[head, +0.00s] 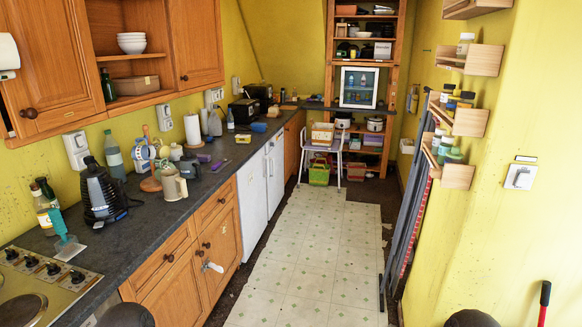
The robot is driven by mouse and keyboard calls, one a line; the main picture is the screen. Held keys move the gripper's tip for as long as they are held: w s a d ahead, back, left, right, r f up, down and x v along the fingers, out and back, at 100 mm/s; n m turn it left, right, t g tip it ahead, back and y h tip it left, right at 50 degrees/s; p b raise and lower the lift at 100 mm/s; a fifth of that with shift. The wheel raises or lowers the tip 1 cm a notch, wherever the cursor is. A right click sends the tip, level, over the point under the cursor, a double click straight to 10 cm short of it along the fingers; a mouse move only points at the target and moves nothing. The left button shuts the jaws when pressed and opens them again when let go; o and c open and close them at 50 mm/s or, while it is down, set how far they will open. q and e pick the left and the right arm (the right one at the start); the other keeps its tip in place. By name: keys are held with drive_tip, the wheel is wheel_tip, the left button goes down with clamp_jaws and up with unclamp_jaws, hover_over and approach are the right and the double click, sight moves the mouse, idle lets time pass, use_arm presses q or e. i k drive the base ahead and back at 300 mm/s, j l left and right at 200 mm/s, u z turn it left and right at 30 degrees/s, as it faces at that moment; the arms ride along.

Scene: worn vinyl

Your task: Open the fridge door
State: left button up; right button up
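Two white appliance fronts stand side by side under the left counter in the head view. The nearer white front (252,195) and the farther white front (275,168) both look shut, and a small handle shows near the farther one's top. I cannot tell which of them is the fridge. A small white-framed glass-door case (358,88) with bottles inside stands at the back by the shelves; it also looks shut and could be a small fridge. Neither of my grippers is in view. Only dark rounded parts, probably of my own arms, show at the bottom edge.
A pale tiled floor strip (308,260) runs clear toward the back. A white stool (321,150) with boxes stands at its far end. Folded dark panels (405,205) lean along the right wall below small wooden shelves (458,175). The left counter (145,215) holds a kettle and bottles.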

sight(252, 198)
drive_tip(key=i+j+z, duration=0.15)
drive_tip(key=i, duration=1.9)
drive_tip(key=i+l+u, duration=0.15)
drive_tip(key=i+u, duration=0.35)
drive_tip(key=i, duration=0.15)
drive_tip(key=i+l+u, duration=0.45)
drive_tip(key=i, duration=0.2)
drive_tip(key=i+l+u, duration=0.7)
drive_tip(key=l, duration=0.3)
drive_tip(key=i+l+u, duration=0.2)
drive_tip(key=l, duration=0.35)
drive_tip(key=l+u, duration=0.2)
drive_tip(key=l, duration=0.3)
drive_tip(key=i+l+u, duration=0.2)
drive_tip(key=l, duration=0.4)
drive_tip(key=k, duration=0.1)
